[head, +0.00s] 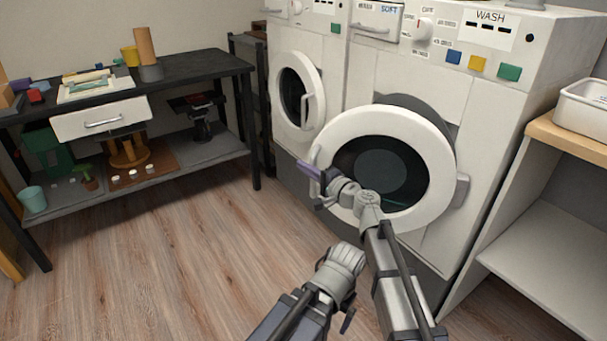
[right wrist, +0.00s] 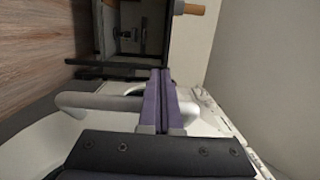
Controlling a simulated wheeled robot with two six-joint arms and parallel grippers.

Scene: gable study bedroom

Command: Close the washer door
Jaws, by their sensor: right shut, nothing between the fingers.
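The washer (head: 480,75) stands at the right. Its round white door (head: 437,143) with dark glass is ajar, with a dark gap at its upper right edge. A pale handle (head: 315,157) is on the door's left rim, and the hinge (head: 461,191) is on the right. My right gripper (head: 310,171) has its purple fingers shut and empty, at the left rim beside the handle. In the right wrist view, the shut fingers (right wrist: 160,100) overlap the pale handle (right wrist: 95,101); I cannot tell whether they touch it. I see no left gripper fingers.
A second machine with a closed round door (head: 297,92) stands left of the washer. A dark workbench (head: 200,67) with tools is at the left. A wooden-topped shelf (head: 560,136) holding a white bin (head: 583,108) is at the right. The wooden floor (head: 170,260) is clear.

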